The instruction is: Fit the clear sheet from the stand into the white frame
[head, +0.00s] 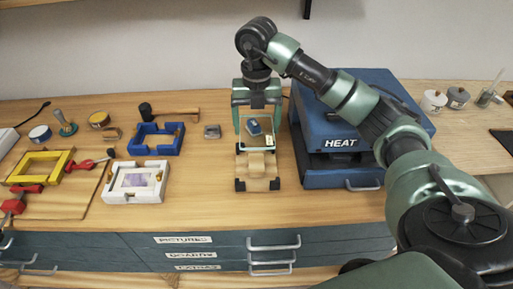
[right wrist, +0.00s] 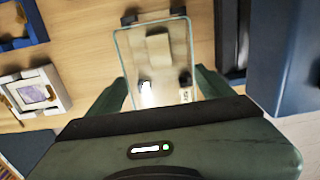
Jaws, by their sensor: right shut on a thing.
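My right gripper (head: 257,108) points down over the wooden stand and is shut on the clear sheet (head: 245,140), with a finger at each side edge. In the right wrist view the clear sheet (right wrist: 135,52) reaches out between the fingers (right wrist: 158,95). The stand (head: 257,184) is light wood with black corner pieces and shows through and below the sheet. I cannot tell whether the sheet still touches it. The white frame (head: 135,196) lies flat to the left, with a purple picture (head: 135,181) inside and brass-coloured pieces on its sides. My left gripper is not in view.
A blue heat press (head: 340,135) stands close on the right of the stand. A blue frame (head: 157,143), a hammer (head: 165,112) and a small grey block (head: 212,131) lie at the back left. A yellow frame (head: 40,168) is farther left. Bare wood separates the white frame and stand.

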